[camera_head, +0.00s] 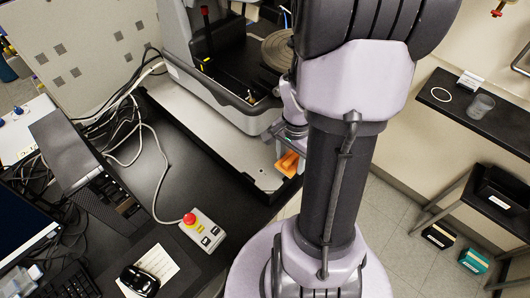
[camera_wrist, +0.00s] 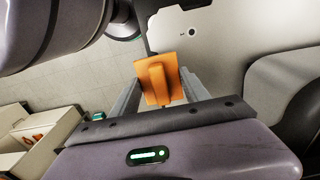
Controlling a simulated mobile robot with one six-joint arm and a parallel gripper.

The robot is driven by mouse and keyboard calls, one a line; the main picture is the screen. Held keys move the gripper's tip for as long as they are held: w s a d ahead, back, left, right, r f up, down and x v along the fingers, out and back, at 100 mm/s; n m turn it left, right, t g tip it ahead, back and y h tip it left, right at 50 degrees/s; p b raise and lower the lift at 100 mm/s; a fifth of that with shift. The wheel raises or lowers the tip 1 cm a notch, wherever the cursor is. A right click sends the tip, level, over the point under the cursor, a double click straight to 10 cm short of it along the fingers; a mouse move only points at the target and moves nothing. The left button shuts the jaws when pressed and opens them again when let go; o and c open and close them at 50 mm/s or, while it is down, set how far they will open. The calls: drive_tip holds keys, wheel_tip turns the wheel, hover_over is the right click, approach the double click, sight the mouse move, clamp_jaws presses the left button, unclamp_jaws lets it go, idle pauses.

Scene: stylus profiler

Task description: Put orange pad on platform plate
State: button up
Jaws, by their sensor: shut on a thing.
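The orange pad (camera_head: 288,163) is a small flat square with a raised block on it. In the wrist view the pad (camera_wrist: 158,80) sits between the two fingers of my gripper (camera_wrist: 160,92), which is shut on it. The pad is held near the right front edge of the light platform plate (camera_head: 222,142), beside the profiler; I cannot tell its height against the plate. In the wrist view part of the plate (camera_wrist: 200,40) shows beyond the pad. My arm hides part of the area right of the plate.
The profiler (camera_head: 225,60) with a round dark stage (camera_head: 277,50) stands behind the plate. A control box with a red button (camera_head: 202,230), a mouse (camera_head: 139,280) and cables lie on the black desk. A shelf (camera_head: 480,110) with a glass stands at the right.

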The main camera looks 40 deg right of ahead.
hover_over(267, 161)
drive_tip(key=shift+s+d+f, duration=0.1)
drive_tip(key=shift+s+f, duration=0.1)
drive_tip(key=shift+f, duration=0.2)
drive_tip(key=shift+w+f, duration=0.15)
drive_tip(key=shift+f, duration=0.1)
wheel_tip(267, 161, down, 3)
drive_tip(key=shift+b, duration=0.55)
drive_tip(key=shift+w, duration=0.1)
drive_tip(key=shift+f, duration=0.2)
drive_tip(key=o, duration=1.4)
